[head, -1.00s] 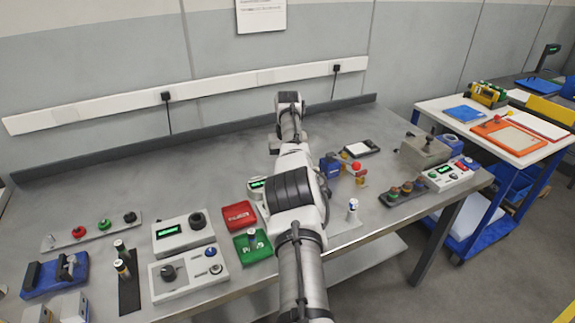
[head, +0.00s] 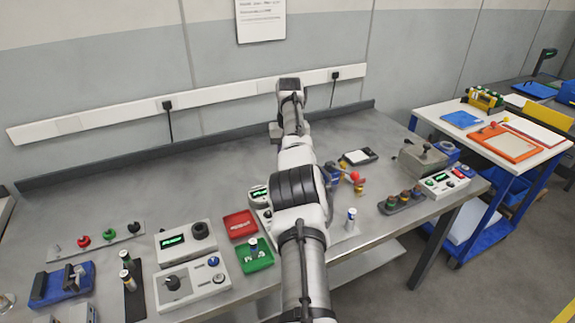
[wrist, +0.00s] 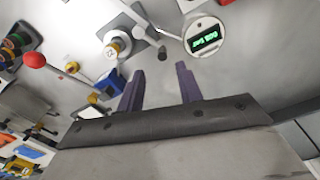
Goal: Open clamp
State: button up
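In the head view a blue fixture (head: 333,168) with a red ball knob (head: 355,177) stands just right of my arm and is partly hidden by it; it looks like the clamp. In the wrist view the red ball (wrist: 35,61) sits at the end of a grey lever at left, and a blue block (wrist: 110,83) is beside my left finger. I cannot tell whether the clamp is shut. My gripper (wrist: 160,82) has its two purple fingers apart, with nothing between them. The fingers are clear of the red ball. In the head view the gripper is hidden.
A round gauge with green digits (wrist: 203,38) and a white cylinder with a yellow ring (wrist: 117,46) are ahead of the fingers. A red tray (head: 240,224), green tray (head: 268,261) and control boxes lie left of my arm. A small cylinder (head: 350,219) stands at right.

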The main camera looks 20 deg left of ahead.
notch_tip(320, 180, up, 6)
jog(key=shift+w+d+f, duration=0.1)
jog(key=shift+f, duration=0.1)
dwell(0.4)
